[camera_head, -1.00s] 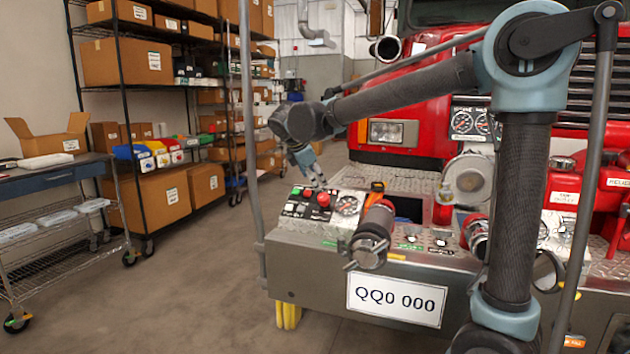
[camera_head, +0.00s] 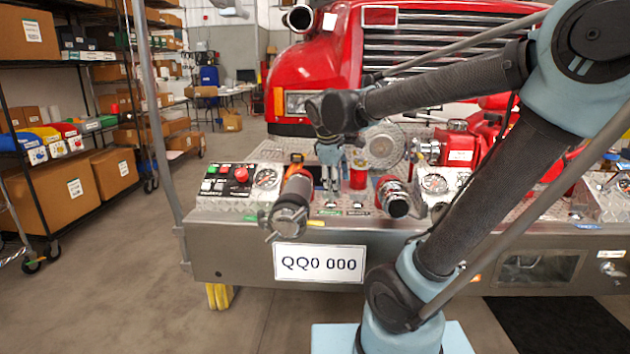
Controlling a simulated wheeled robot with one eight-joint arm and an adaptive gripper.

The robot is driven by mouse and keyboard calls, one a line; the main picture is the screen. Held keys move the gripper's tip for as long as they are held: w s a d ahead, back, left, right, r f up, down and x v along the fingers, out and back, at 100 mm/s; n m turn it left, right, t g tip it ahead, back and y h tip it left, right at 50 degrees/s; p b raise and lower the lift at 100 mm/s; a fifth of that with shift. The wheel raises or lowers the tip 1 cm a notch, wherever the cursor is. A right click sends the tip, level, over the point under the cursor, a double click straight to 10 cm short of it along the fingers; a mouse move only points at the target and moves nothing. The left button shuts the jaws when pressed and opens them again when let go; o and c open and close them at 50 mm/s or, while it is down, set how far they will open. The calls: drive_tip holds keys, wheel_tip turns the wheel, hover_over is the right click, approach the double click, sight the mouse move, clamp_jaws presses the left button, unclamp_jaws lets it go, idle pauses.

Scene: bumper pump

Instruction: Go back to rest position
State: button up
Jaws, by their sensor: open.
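My gripper (camera_head: 330,184) hangs at the end of my arm, pointing down over the bumper pump deck. Its two thin fingers are apart with nothing visible between them. It is to the right of the control panel (camera_head: 228,180), which carries a red knob, small switches and a gauge. The red-collared pipe fitting (camera_head: 296,190) lies just left of my gripper, and a red cylinder (camera_head: 358,172) stands just right of it. I cannot tell whether the fingertips touch the deck. My arm crosses the right side of the view, bent at the elbow.
The steel bumper (camera_head: 235,240) with the plate QQ0 000 (camera_head: 319,263) runs across the middle. The red truck (camera_head: 400,60) stands behind it. A shelf with cardboard boxes (camera_head: 50,195) is at the left. The concrete floor (camera_head: 130,290) at front left is clear.

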drive_tip(key=s+d+f+m+y, duration=0.1)
drive_tip(key=s+d+f+m, duration=0.5)
drive_tip(key=s+f, duration=0.1)
drive_tip(key=s+d+f+m+g+y, duration=0.1)
drive_tip(key=s+d+f+m, duration=0.5)
drive_tip(key=s, duration=0.4)
wheel_tip(320, 180, down, 2)
drive_tip(key=shift+s+d+f+m+g, duration=0.25)
drive_tip(key=shift+s+m+g, duration=0.05)
drive_tip(key=shift+m, duration=0.2)
